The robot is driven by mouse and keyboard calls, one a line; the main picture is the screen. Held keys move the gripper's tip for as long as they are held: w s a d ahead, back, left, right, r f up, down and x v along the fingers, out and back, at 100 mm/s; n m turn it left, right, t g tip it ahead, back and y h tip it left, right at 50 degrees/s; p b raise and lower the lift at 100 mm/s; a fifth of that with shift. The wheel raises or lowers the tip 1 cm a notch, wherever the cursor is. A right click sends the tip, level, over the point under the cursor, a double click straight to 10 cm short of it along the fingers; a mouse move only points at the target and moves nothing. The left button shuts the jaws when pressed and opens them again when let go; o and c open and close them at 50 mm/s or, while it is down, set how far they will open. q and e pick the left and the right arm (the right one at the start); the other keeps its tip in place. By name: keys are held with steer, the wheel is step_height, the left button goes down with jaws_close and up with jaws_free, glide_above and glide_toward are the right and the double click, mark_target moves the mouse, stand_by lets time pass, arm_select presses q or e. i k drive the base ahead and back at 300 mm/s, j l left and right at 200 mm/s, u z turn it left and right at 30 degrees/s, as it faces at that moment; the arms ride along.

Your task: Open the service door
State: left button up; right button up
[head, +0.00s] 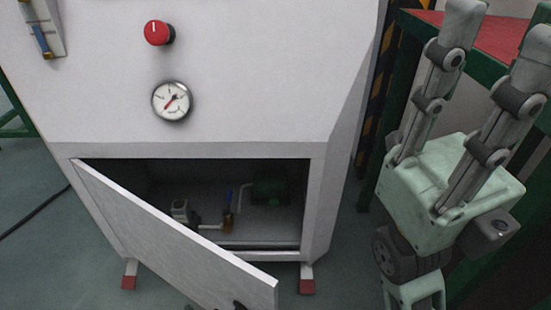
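The white service door (175,238) stands swung outward, away from the cabinet's lower opening. Its hinge side is at the left of the opening and its free edge is toward the bottom middle. A small dark handle (239,305) shows low on the door, partly cut off by the frame. Inside the opening (245,205) are a green part, a blue-handled valve and pipes. My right gripper (492,45) is raised at the right, its two fingers spread apart and pointing up, empty and clear of the door. My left gripper is not in view.
The white generator cabinet (260,80) carries a red knob (157,33) and a round gauge (172,101). It stands on red-tipped feet. A green-framed table (485,30) with a red top is behind my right gripper. A dark cable (38,212) lies on the floor at left.

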mark_target(212, 277)
steer(key=k+j, duration=0.3)
steer(key=k, duration=0.15)
steer(key=k+j, duration=0.3)
steer(key=k, duration=0.15)
